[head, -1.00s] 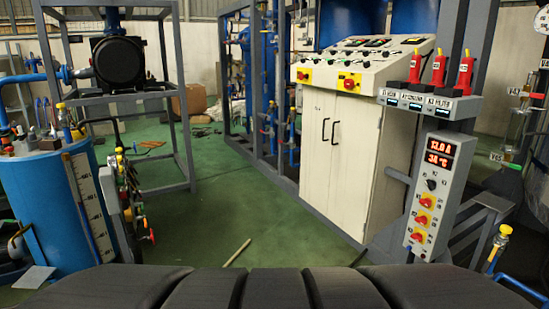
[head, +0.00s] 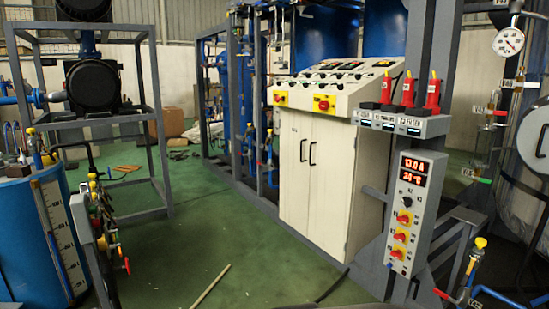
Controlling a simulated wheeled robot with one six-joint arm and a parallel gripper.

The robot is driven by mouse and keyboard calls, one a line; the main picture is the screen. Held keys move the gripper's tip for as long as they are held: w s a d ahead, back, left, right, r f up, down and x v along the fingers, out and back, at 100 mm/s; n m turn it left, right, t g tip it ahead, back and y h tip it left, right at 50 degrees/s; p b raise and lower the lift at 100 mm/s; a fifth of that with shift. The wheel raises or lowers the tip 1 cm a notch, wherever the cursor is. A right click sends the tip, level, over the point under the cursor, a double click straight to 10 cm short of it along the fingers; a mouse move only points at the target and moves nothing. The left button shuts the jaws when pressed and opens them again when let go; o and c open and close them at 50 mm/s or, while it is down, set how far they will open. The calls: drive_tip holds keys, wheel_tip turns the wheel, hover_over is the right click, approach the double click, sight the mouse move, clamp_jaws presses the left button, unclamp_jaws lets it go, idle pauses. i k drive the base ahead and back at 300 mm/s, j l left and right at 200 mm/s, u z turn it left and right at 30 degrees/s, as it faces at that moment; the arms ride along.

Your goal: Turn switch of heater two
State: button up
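A grey control box (head: 414,210) stands upright on a post at the right. Its red display (head: 413,172) reads about 13.0 A and 34 °C. Below the display is a small black knob (head: 407,201). My gripper is not in view.
A cream cabinet (head: 303,170) with a sloped console stands left of the box. Red plugs (head: 408,90) stand on a shelf above it. A blue tank (head: 30,240) is at the left. The green floor (head: 190,250) is mostly clear, with a thin stick (head: 210,287) on it.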

sight(400, 237)
drive_tip(key=z, duration=2.45)
drive_tip(key=u, duration=1.25)
drive_tip(key=i+j+u, duration=0.15)
drive_tip(key=i, duration=0.45)
drive_tip(key=i+j+u, duration=0.15)
drive_tip(key=i, duration=0.45)
